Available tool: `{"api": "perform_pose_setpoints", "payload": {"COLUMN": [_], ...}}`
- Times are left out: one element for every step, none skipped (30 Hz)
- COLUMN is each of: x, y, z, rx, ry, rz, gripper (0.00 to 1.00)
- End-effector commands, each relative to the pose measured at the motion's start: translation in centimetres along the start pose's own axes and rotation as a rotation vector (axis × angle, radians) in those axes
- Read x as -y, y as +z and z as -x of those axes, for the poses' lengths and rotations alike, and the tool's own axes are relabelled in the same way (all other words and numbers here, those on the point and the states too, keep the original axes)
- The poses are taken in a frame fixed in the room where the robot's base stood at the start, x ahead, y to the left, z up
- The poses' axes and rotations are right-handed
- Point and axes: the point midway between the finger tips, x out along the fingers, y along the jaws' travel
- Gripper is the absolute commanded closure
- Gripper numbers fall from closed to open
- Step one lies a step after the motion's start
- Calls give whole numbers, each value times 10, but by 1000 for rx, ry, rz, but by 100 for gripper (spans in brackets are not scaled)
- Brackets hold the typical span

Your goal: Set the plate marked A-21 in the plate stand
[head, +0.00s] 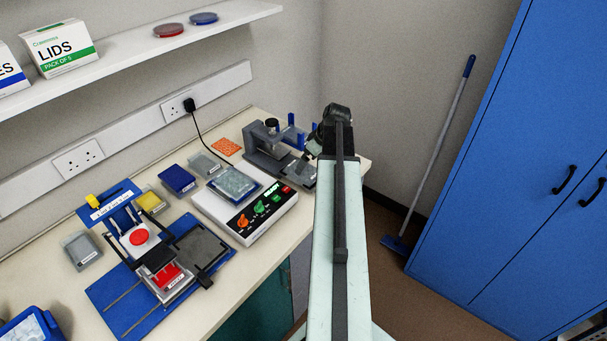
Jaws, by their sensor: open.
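Several lidded plates are on the bench: a grey one (82,251) at the left, a yellow one (150,202), a blue one (178,180), a grey one (205,165), and a grey one (301,175) by the microscope-like device. Their labels are too small to read, so I cannot tell which is A-21. A blue frame with uprights (292,134) at the bench's far end may be the plate stand; my arm partly hides that area. My gripper (316,146) is at the far end of my arm, small and dark, open, with no plate visible in it.
A white instrument (247,212) with coloured knobs carries a clear-lidded plate (234,184). A blue-based press (160,270) fills the front left. A grey microscope-like device (263,146) stands near the wall. A blue cabinet (520,190) and a mop (440,150) are at the right.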

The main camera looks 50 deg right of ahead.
Motion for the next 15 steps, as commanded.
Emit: {"api": "perform_pose_setpoints", "payload": {"x": [0, 0, 0, 0, 0, 0, 1, 1, 1, 2, 2, 2, 2, 2, 2], "y": [0, 0, 0, 1, 1, 2, 2, 3, 3, 3, 3, 3, 3, 2, 2], "z": [-3, -2, -3, -6, -9, -14, -20, -25, -33, -39, -44, -50, -54, -55, -56], "rx": [0, 0, 0, 0, 0, 0, 0, 0, 0, 0, 0, 0, 0, 0, -1], "ry": [0, 0, 0, 0, 0, 0, 0, 0, 0, 0, 0, 1, 1, 1, 1], "rz": [0, 0, 0, 0, -1, -1, -1, -1, 0, 0, 0, 0, 0, 0, 0], "gripper": [0, 0, 0, 0, 0, 0, 0, 0, 0, 0, 0, 0, 0, 0, 0]}}
